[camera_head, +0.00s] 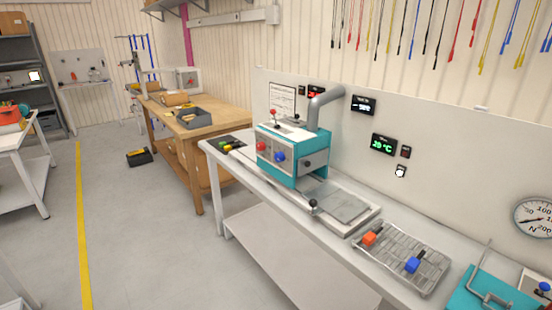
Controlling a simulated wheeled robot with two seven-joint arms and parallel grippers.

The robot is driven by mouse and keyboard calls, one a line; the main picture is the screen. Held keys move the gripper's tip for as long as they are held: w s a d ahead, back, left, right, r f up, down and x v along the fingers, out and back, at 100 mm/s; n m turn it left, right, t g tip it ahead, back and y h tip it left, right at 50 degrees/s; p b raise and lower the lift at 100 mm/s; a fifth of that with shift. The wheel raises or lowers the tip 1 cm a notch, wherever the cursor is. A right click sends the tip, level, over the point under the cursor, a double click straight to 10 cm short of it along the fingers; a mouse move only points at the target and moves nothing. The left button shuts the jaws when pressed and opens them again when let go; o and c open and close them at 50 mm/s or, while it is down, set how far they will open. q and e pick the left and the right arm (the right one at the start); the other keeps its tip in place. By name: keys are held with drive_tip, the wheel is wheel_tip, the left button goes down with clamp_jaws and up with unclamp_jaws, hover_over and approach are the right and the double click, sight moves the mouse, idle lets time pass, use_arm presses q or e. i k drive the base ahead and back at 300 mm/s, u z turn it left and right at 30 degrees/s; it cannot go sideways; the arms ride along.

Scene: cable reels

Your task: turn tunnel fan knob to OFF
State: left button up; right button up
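A teal and grey machine (290,150) with a grey exhaust pipe (315,108) stands on the white bench. A red knob (261,147) and a blue knob (280,157) sit on its front face, and a small dark knob (307,163) is on its right side. A white round knob (400,171) is on the wall panel below a green "20 °C" display (384,144). No label is legible, so I cannot tell which is the tunnel fan knob or its setting. Neither of my grippers is in view.
The white bench (270,192) also carries a metal grid (405,250) with orange and blue clamps, and a teal device (490,295) at lower right. A wooden table (230,108) stands behind to the left. The grey floor (140,220) on the left is mostly clear.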

sight(278, 157)
drive_tip(key=k, duration=0.5)
drive_tip(key=z, duration=0.85)
drive_tip(key=i, duration=1.65)
drive_tip(key=u, duration=0.5)
